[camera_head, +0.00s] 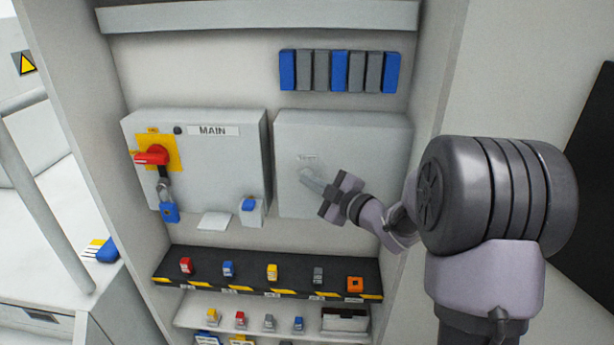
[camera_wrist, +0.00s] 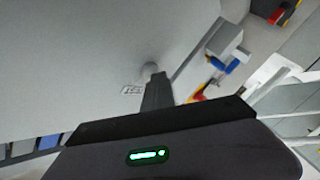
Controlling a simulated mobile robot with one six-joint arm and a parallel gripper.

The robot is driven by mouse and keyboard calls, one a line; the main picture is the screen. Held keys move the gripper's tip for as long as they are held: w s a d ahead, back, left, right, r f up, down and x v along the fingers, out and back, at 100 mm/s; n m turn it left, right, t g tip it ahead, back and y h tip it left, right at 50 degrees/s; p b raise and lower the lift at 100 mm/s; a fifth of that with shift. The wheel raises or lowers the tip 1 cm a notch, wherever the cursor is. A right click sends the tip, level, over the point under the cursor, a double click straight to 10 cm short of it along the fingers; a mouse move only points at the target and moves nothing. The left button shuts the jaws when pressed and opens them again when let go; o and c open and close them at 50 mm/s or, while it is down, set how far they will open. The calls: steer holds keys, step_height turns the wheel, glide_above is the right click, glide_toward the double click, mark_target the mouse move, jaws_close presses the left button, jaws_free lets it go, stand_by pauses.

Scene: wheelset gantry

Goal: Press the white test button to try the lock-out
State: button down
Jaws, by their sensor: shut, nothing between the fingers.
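The white test button (camera_wrist: 150,68) is a small pale round knob on the grey box front, beside a small label (camera_wrist: 132,90) in the wrist view. In the head view the label (camera_head: 307,157) sits on the right-hand grey box (camera_head: 365,150), and the button is hard to make out behind the fingers. My gripper (camera_head: 308,176) is shut and empty, its fingertips at the button. In the wrist view its fingers (camera_wrist: 155,85) overlap the button's lower edge; I cannot tell whether they touch it. The red switch handle (camera_head: 150,156) on its yellow plate has a blue padlock (camera_head: 169,211) hanging below.
The MAIN box (camera_head: 220,165) stands left of the grey box. A small holder with a blue top (camera_head: 250,207) is below it. A black shelf (camera_head: 205,273) with coloured padlocks runs below, above a white shelf (camera_head: 190,318). The cabinet's right side wall (camera_head: 432,110) is close to my arm.

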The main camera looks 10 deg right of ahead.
steer(key=shift+s+a+b, duration=0.25)
steer(key=shift+s+b, duration=0.2)
steer(key=shift+s, duration=0.3)
steer(key=shift+s+a+b, duration=0.25)
steer(key=shift+s+b, duration=0.05)
steer(key=shift+s, duration=0.5)
steer(key=shift+s+a+b, duration=0.25)
steer(key=shift+s+b, duration=0.05)
steer(key=shift+s, duration=0.5)
steer(key=shift+s+a+b, duration=0.25)
steer(key=shift+s+b, duration=0.05)
steer(key=shift+s, duration=0.5)
